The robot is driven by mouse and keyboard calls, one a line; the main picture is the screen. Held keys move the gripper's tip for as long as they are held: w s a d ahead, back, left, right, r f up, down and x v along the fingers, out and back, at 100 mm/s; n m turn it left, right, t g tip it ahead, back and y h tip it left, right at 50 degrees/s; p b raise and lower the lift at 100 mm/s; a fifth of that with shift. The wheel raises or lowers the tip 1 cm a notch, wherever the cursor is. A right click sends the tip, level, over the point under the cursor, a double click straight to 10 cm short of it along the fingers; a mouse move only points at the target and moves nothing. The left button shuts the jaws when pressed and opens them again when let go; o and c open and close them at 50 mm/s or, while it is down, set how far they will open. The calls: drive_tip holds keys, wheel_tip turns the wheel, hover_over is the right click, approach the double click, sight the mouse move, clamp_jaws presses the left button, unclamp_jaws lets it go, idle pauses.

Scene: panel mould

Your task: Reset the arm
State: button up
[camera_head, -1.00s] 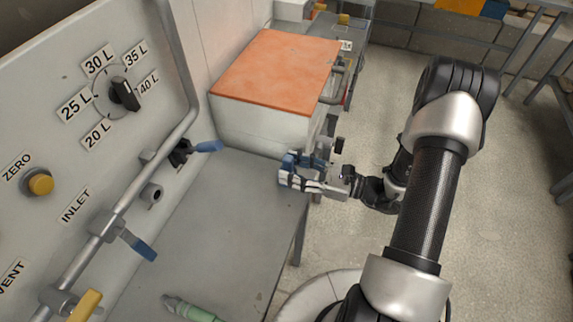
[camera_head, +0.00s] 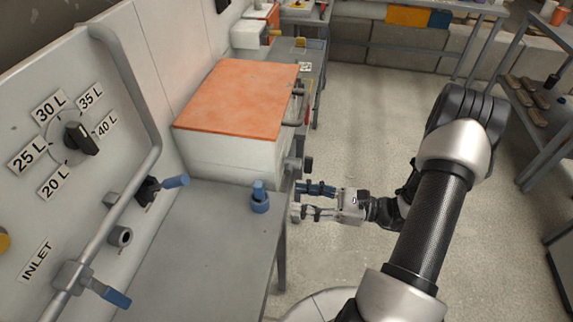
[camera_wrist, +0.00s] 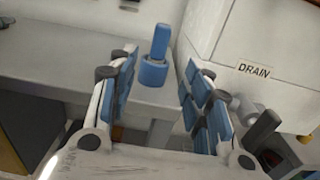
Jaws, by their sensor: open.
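My gripper (camera_head: 300,200) is open and empty at the right edge of the grey bench (camera_head: 205,245), with its fingers pointing left. A small blue piece with a wide round base and a narrower top (camera_head: 260,197) stands upright on the bench, a short way left of the fingertips and apart from them. In the wrist view the blue piece (camera_wrist: 154,58) shows beyond the open blue-padded fingers (camera_wrist: 158,100), near the bench edge.
A white box with an orange top (camera_head: 240,100) and a "DRAIN" label (camera_wrist: 255,70) stands behind the gripper. A panel with a dial (camera_head: 80,138), pipe and blue-handled valves (camera_head: 175,181) rises at left. Open floor (camera_head: 350,130) lies right of the bench.

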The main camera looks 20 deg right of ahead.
drive_tip(key=s+a+r+n+g+h, duration=0.4)
drive_tip(key=s+a+r+n+g, duration=0.4)
drive_tip(key=a+r+n+g, duration=0.5)
drive_tip(key=s+d+r+n+t+h, duration=0.3)
drive_tip(key=s+r+n+t+h, duration=0.3)
drive_tip(key=n+h, duration=0.4)
drive_tip(key=shift+s+d+r+n+t+h, duration=0.15)
drive_tip(key=shift+s+r+n+t+h, duration=0.3)
drive_tip(key=shift+n, duration=0.65)
drive_tip(key=shift+w, duration=0.2)
drive_tip(key=shift+c, duration=0.2)
